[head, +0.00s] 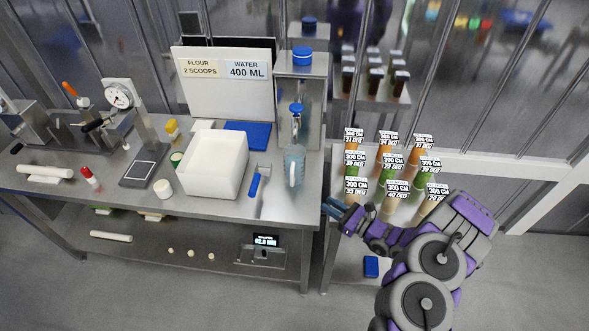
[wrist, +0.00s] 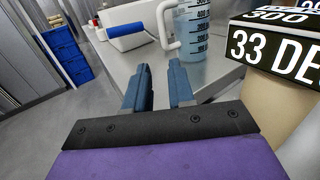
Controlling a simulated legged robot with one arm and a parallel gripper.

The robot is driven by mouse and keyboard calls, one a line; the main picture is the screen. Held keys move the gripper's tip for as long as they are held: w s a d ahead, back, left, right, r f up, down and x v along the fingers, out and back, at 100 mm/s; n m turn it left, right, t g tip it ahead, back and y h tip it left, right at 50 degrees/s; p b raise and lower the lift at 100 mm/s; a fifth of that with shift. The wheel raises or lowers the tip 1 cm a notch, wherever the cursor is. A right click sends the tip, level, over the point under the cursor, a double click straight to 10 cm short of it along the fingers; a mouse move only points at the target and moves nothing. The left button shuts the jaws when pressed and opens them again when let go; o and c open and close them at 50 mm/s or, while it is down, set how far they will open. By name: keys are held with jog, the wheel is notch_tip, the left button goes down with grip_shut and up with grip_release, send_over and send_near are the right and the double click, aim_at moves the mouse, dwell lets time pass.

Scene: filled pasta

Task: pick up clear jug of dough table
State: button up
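The clear jug (head: 294,166) stands upright on the right part of the steel dough table (head: 225,208). It looks bluish and has a handle. In the wrist view the jug (wrist: 195,35) shows printed scale marks, and its white handle (wrist: 167,28) faces left. My gripper (head: 335,207) is off the table's right edge, to the right of the jug and nearer the front. In the wrist view my gripper (wrist: 160,75) has its two blue fingers apart with nothing between them. The jug is beyond the fingertips, slightly right, and not touched.
A blue roller (head: 254,184) lies left of the jug; it also shows in the wrist view (wrist: 126,30). A white bin (head: 215,163) stands farther left. Several labelled cylinders (head: 388,165) stand close on the right. A dispenser (head: 300,95) stands behind the jug.

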jog(key=shift+w+d+f, duration=0.1)
jog(key=shift+d+f, duration=0.1)
jog(key=shift+f, duration=0.3)
jog(key=shift+w+a+f+m, duration=0.15)
jog(key=shift+w+m, duration=0.05)
jog(key=shift+m, duration=0.1)
jog(key=b, duration=0.1)
send_near(292, 186)
jog(key=w+a, duration=0.1)
jog(key=w+a+r, duration=0.1)
jog(key=w+a, duration=0.1)
jog(key=shift+w+a, duration=0.2)
jog(key=shift+a, duration=0.15)
jog(key=shift+r+b+x, duration=0.15)
jog(key=shift+b+x, duration=0.15)
jog(key=shift+x, duration=1.1)
jog(key=shift+r+b+x, duration=0.15)
jog(key=shift+b+x, duration=0.1)
jog(key=shift+x, duration=1.1)
jog(key=shift+s, duration=0.1)
jog(key=shift+c, duration=0.4)
grip_shut()
